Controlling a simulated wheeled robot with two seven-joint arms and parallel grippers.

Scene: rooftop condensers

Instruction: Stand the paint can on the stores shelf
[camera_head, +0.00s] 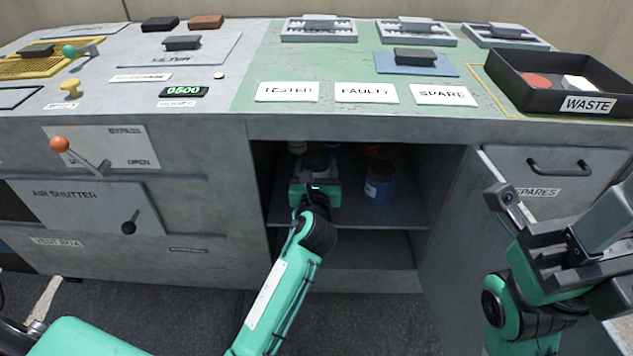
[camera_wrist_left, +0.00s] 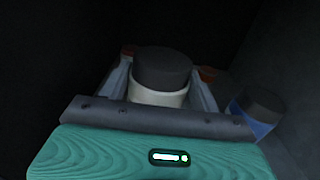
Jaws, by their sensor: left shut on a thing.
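My left gripper (camera_head: 315,190) reaches into the open stores shelf (camera_head: 415,212) under the counter. It is shut on a pale can with a dark lid, apparently the paint can (camera_wrist_left: 158,95), which shows between the fingers in the left wrist view. In the head view only the dark top of this can (camera_head: 317,160) shows above the gripper. It looks upright; whether its base touches the shelf board is hidden. My right gripper (camera_head: 545,235) is outside, at the right before the spares drawer; its jaw opening is unclear.
A blue can (camera_head: 378,182) with a dark top stands on the shelf just right of the held can; it also shows in the left wrist view (camera_wrist_left: 257,112). Small items stand dimly behind. The compartment's side walls and the counter's edge (camera_head: 400,128) enclose the arm.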

